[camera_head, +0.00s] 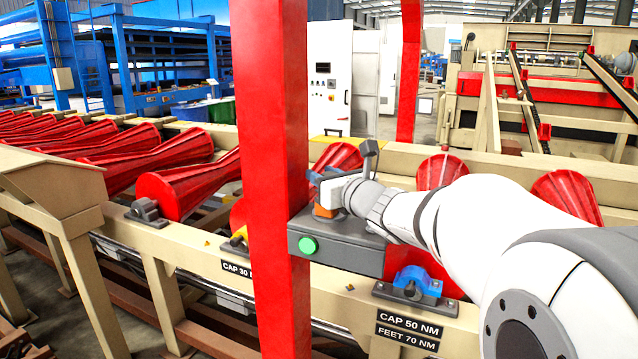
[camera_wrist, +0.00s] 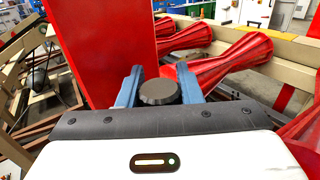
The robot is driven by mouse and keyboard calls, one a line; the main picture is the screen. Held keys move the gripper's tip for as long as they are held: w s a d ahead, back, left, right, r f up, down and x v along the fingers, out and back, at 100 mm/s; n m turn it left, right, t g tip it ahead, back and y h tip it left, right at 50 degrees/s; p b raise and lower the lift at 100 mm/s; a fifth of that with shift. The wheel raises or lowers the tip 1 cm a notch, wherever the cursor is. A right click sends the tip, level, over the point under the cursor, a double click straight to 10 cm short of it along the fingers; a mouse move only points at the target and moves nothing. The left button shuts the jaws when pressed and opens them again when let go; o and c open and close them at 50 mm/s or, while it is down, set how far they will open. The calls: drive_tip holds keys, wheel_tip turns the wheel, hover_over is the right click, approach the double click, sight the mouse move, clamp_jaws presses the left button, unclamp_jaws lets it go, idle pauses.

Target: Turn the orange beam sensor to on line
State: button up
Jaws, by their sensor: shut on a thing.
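The orange beam sensor (camera_head: 325,212) stands on top of a grey box beside the red post. Only a small orange part of it shows under my gripper in the head view. My gripper (camera_head: 322,180), with blue fingers, reaches in from the right and is shut on the sensor. In the wrist view a dark round cap (camera_wrist: 159,92), seemingly the sensor's top, sits between the two blue fingers. Which way the sensor faces is hidden, and I see no line mark.
The grey box (camera_head: 340,252) has a lit green button (camera_head: 308,245) on its front. The tall red post (camera_head: 272,150) rises close to the left of my gripper. Red rollers (camera_head: 190,185) and a beige frame (camera_head: 400,305) with torque labels lie around and below.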

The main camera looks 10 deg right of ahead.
drive_tip(key=shift+r, duration=0.1)
drive_tip(key=o, duration=1)
drive_tip(key=b+v, duration=0.1)
drive_tip(key=v, duration=0.6)
drive_tip(key=shift+s+d, duration=0.15)
drive_tip(key=shift+s, duration=0.25)
